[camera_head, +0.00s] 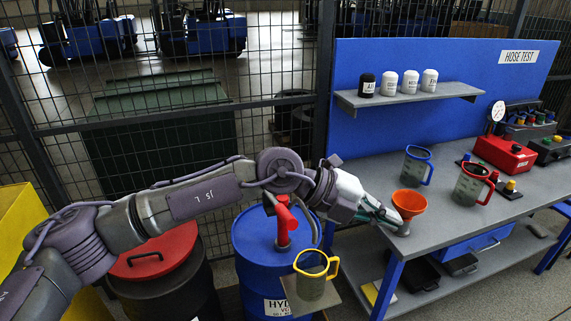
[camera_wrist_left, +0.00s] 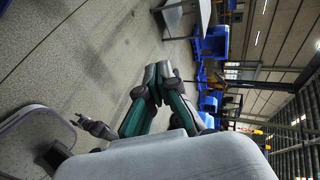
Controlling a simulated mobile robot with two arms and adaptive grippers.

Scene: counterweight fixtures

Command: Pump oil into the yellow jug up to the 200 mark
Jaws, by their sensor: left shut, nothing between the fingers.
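The yellow jug (camera_head: 313,284) stands upright on a small plate in front of the blue oil drum (camera_head: 262,262). Its side looks dark greenish; I cannot read its marks or the oil level. The red hand pump (camera_head: 283,222) rises from the drum top, partly behind my left arm. My left gripper (camera_head: 396,221) is shut and empty, right of the pump and above the bench's near-left corner, close to the orange funnel (camera_head: 408,203). Its closed fingers also show in the left wrist view (camera_wrist_left: 161,76). My right gripper is not in view.
The grey bench (camera_head: 440,228) holds a blue jug (camera_head: 418,166), a red jug (camera_head: 473,184) and a red box with a gauge (camera_head: 503,153). A dark drum with a red lid (camera_head: 160,252) stands left of the blue drum. A mesh fence (camera_head: 270,60) runs behind.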

